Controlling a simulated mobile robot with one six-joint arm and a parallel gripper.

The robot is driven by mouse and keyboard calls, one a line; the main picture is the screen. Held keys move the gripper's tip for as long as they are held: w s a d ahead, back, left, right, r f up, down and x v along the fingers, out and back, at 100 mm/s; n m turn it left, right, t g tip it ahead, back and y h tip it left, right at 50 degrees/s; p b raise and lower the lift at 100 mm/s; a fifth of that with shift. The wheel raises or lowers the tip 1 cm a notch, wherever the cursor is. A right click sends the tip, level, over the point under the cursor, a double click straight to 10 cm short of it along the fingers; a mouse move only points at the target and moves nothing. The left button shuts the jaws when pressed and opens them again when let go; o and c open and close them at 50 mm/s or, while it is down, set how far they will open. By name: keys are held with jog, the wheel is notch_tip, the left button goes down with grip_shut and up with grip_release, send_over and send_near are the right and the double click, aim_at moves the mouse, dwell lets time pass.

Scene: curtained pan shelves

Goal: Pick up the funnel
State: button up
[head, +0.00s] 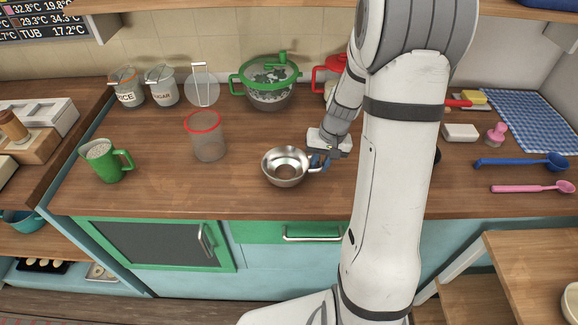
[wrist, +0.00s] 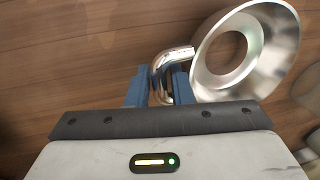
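The funnel (head: 284,179) is a shiny steel cone with a wide rim and a loop handle. It is at the middle of the wooden counter in the head view, wide mouth up. In the wrist view the funnel (wrist: 282,45) is at the upper right, with its round inner opening showing. My gripper (head: 320,161) is at the funnel's right side. In the wrist view the blue fingers of my gripper (wrist: 160,85) lie on both sides of the handle, with no clear gap. I cannot tell whether the funnel touches the counter.
A green pot (head: 268,95) and jars labelled rice (head: 128,89) and sugar (head: 162,88) stand behind. Blue (head: 515,164) and pink (head: 525,189) spoons lie at right. The front-left counter is clear.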

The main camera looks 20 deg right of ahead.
grip_shut()
dwell(0.3)
